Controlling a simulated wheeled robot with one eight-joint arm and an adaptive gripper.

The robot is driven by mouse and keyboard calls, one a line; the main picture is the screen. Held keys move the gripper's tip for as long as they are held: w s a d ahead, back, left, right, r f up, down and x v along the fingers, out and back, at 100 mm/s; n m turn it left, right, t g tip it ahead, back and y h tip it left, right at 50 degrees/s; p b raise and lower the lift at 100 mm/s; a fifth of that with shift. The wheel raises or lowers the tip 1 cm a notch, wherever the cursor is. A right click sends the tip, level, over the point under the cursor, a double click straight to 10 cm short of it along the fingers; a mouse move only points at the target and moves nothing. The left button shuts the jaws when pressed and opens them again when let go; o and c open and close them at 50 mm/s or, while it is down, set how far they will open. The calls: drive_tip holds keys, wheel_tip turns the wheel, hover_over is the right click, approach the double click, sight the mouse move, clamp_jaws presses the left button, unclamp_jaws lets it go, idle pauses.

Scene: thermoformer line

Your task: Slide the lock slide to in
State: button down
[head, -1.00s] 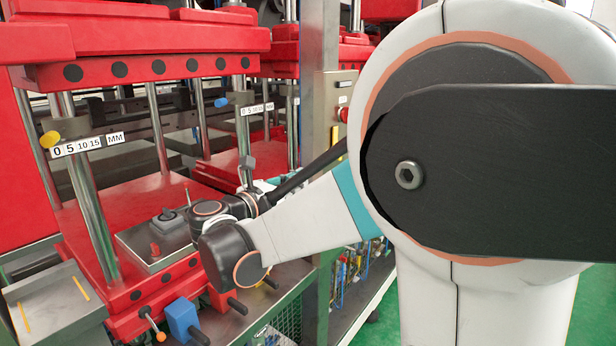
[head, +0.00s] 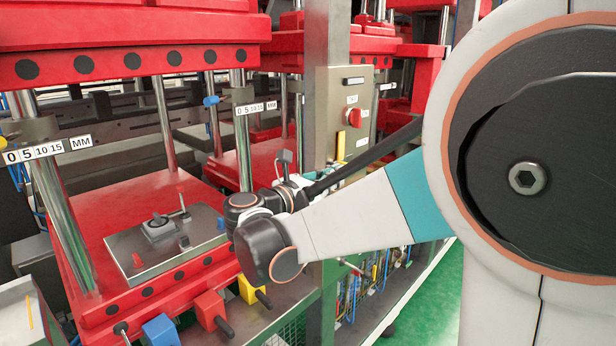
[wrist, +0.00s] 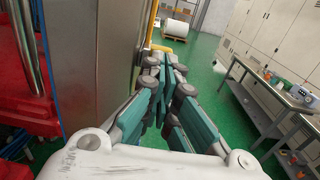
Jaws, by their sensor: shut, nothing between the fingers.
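I cannot tell for sure which part is the lock slide. Candidates in the head view are the blue (head: 161,331), red (head: 209,309) and yellow (head: 249,289) blocks with black-tipped rods along the press's front edge. A grey plate (head: 165,246) with a small lever and red parts lies on the red lower platen. My gripper shows in the wrist view (wrist: 166,72) with its teal-padded fingers shut and empty, above green floor. In the head view my wrist is right of the plate, and the fingertips are hard to make out. No slide shows between the fingers.
A steel post and a control box (head: 353,112) with a red knob stand beyond my wrist. Scales with 0 to 15 marks (head: 47,150) sit on the press columns. The wrist view shows a grey panel (wrist: 108,60) close on the left and a bench (wrist: 270,105) at right.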

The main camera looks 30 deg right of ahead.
sight(347, 170)
drive_tip(key=x, duration=0.5)
drive_tip(key=shift+r+p, duration=0.1)
drive_tip(key=shift+p, duration=0.2)
idle(0.4)
